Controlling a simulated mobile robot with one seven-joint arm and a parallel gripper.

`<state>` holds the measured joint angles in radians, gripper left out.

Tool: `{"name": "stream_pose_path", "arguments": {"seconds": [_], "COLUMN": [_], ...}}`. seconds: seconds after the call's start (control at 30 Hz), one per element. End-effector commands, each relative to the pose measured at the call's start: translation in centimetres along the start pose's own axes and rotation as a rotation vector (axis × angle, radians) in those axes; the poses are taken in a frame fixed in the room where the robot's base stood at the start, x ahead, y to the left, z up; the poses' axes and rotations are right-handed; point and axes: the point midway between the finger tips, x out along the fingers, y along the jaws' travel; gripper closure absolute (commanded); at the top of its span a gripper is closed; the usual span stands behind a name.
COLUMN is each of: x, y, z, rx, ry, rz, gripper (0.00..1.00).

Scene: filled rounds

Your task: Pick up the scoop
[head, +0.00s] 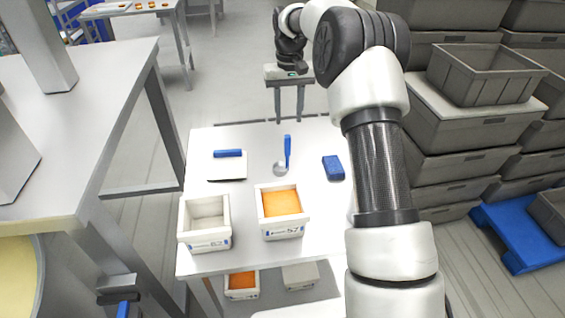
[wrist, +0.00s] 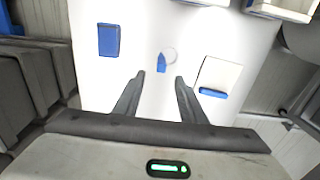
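The scoop (head: 287,152) lies on the white table, its blue handle pointing away from me and its round grey bowl nearer. In the wrist view the scoop (wrist: 161,64) shows just beyond the fingertips, its handle end toward them. My gripper (head: 289,118) is open and empty, above the far edge of the table, past the handle end. In the wrist view my gripper (wrist: 160,77) has its two fingers apart, with bare table between them and nothing touching the scoop.
A blue block (head: 333,168) lies right of the scoop. A white flat piece (head: 227,168) with a blue bar lies left. A bin with orange filling (head: 283,211) and an empty white bin (head: 206,221) stand at the near edge. Grey crates (head: 460,130) are stacked at right.

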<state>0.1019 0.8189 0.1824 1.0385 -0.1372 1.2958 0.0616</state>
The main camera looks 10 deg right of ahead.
Motion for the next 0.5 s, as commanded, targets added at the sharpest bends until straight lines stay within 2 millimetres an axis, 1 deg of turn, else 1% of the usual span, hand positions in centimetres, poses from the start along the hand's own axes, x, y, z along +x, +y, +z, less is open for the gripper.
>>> {"name": "stream_pose_path", "arguments": {"seconds": [0.03, 0.3, 0.4, 0.5], "x": [1.4, 7.2, 8.7, 9.6], "y": [0.0, 0.0, 0.0, 0.0], "z": [0.1, 0.1, 0.1, 0.1], "rx": [0.000, -0.001, -0.001, -0.001], "ry": [-0.004, -0.004, -0.002, 0.000], "rz": [0.000, 0.001, 0.000, 0.000], "gripper": [0.62, 0.62, 0.62, 0.62]}}
